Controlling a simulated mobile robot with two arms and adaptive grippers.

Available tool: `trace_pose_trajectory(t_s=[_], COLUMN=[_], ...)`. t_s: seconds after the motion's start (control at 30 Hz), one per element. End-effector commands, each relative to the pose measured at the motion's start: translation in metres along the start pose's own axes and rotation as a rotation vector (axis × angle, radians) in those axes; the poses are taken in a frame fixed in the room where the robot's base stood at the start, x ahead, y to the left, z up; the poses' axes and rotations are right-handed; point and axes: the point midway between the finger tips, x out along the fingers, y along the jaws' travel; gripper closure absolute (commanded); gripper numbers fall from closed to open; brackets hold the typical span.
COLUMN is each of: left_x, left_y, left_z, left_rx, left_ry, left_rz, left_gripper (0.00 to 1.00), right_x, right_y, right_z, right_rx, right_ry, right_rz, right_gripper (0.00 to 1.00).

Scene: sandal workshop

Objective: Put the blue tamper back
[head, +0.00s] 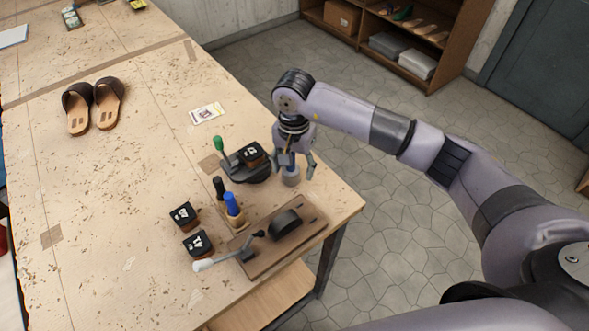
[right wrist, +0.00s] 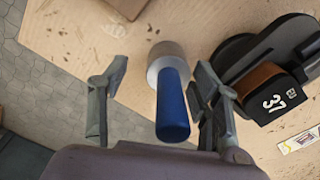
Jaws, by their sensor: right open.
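The blue tamper (right wrist: 173,105) has a blue handle and a pale grey round base. In the right wrist view it lies between the two fingers of my right gripper (right wrist: 160,78), with gaps on both sides. In the head view my right gripper (head: 294,168) is low over the table's right edge, fingers open and pointing down. The tamper's grey base (head: 291,179) stands on the table below it; a little of the blue handle shows between the fingers. My left gripper is not in view.
A black press with a green-knobbed lever (head: 219,146) holds a numbered black block (head: 252,153) close by. Blue-handled (head: 233,205) and black-handled (head: 219,187) tools stand nearby, behind a board with a lever device (head: 285,222). Two black blocks (head: 184,215) lie left. Sandals (head: 92,105) lie farther back.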

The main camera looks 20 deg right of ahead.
Motion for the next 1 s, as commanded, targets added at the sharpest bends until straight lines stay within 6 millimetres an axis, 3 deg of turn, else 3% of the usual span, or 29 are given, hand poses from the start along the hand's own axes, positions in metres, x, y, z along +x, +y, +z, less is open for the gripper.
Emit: trace_pose_trajectory(t_s=[0.2,0.5,0.7,1.0], left_x=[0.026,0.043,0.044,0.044], left_y=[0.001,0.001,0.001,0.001], left_z=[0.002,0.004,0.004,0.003], left_rx=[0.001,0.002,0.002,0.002], left_ry=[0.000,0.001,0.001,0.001], left_rz=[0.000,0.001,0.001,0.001], left_gripper=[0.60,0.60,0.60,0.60], right_x=[-0.043,-0.095,-0.105,-0.105], right_y=[-0.001,0.000,0.001,0.001], right_z=[-0.001,0.000,0.000,0.000], right_rx=[-0.001,0.000,0.000,0.000], right_ry=[0.005,0.003,0.000,0.000], right_rz=[-0.004,0.001,0.002,0.003], right_gripper=[0.42,0.42,0.42,0.42])
